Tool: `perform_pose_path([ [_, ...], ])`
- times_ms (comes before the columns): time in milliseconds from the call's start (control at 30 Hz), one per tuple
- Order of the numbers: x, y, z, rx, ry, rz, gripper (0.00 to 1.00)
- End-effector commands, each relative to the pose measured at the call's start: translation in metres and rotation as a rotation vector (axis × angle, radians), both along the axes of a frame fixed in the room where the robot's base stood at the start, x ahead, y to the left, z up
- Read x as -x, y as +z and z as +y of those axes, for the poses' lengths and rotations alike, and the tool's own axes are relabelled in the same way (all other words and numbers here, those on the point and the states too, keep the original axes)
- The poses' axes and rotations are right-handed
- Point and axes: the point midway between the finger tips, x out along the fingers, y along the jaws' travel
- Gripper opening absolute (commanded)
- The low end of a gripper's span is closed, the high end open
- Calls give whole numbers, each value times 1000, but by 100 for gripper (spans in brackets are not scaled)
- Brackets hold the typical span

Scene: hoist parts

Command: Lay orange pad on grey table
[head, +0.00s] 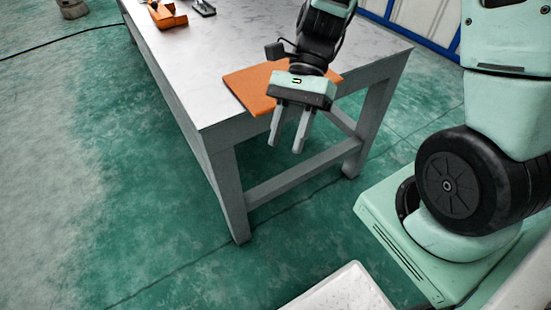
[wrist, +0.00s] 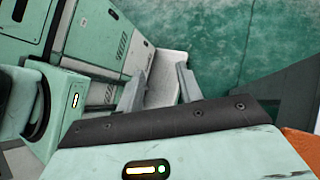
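The orange pad (head: 249,88) lies flat on the grey table (head: 188,62), close to its front edge, in the head view. My arm hides part of the pad. A corner of orange (wrist: 303,143) also shows at the right edge of the wrist view. My gripper (head: 286,147) points down in front of the table's near edge, apart from the pad. Its two fingers are spread with nothing between them. In the wrist view the open fingers (wrist: 158,88) are also empty.
An orange part (head: 168,16) and a dark metal part (head: 203,8) lie at the table's far end. A white surface (head: 342,290) is at the bottom of the head view. Green floor (head: 130,190) is clear left of the table. A cable crosses the floor at upper left.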

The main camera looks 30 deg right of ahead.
Motion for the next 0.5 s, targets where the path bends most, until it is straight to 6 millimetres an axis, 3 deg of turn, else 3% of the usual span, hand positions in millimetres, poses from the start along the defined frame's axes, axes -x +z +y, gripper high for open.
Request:
perform_pose_path([
  [100,32,12,28,28,496,-313,36],
  [300,65,31,57,-2,1254,-749,36],
  [500,78,44,74,-41,1662,-967,36],
])
